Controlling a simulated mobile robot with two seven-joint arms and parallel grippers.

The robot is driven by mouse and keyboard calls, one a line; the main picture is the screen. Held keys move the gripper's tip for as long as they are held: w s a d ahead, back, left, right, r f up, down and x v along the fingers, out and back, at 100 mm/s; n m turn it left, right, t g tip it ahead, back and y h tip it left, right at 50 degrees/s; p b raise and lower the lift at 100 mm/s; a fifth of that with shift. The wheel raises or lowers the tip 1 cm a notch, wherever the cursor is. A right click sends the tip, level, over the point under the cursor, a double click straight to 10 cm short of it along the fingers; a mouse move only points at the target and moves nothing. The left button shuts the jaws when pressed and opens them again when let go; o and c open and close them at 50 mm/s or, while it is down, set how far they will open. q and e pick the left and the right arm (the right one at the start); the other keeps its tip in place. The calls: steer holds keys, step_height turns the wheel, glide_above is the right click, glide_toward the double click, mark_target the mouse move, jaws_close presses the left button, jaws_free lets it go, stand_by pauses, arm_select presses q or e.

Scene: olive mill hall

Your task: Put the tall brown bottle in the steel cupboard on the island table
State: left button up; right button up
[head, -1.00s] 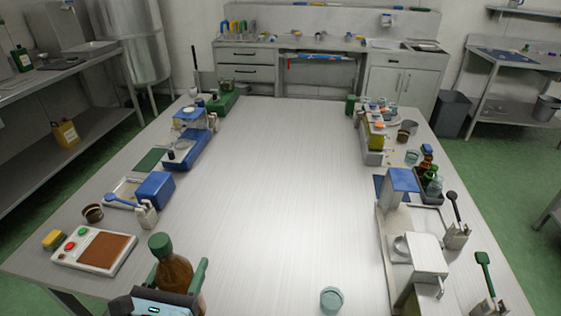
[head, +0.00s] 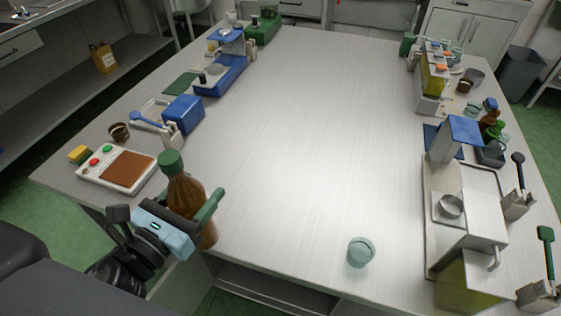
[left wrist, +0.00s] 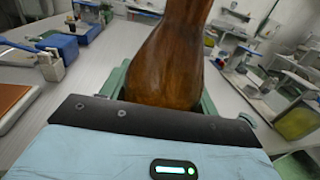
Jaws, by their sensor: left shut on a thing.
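The tall brown bottle (head: 186,194) has a green cap and is upright, leaning slightly in the head view. My left gripper (head: 200,210) is shut around its body, with a green finger showing on its right side. The bottle is at the near left edge of the pale island table (head: 290,130); I cannot tell whether its base touches the top. In the left wrist view the brown bottle (left wrist: 168,55) fills the middle between the green fingers, its top cut off. My right gripper is not in view. A steel-grey cupboard (head: 459,32) stands behind the table.
A white scale-like device with a brown pad (head: 127,169) and a blue box (head: 183,114) are left of the bottle. A small teal glass jar (head: 361,252) stands near the front edge. Machines (head: 465,210) line the right side. The table's middle is clear.

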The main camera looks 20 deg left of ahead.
arm_select(q)
steer(key=w+d+f, duration=0.5)
steer(key=w+d, duration=0.4)
steer(key=d, duration=0.1)
steer(key=shift+d, duration=0.4)
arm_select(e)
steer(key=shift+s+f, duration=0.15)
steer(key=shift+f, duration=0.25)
arm_select(q)
steer(key=o, duration=1.6)
steer(key=s+a+b, duration=0.1)
steer(key=s+a, duration=0.1)
steer(key=s, duration=0.9)
steer(key=shift+s+a+b, duration=0.15)
steer(key=shift+s+b, duration=0.2)
steer(key=shift+b, duration=0.05)
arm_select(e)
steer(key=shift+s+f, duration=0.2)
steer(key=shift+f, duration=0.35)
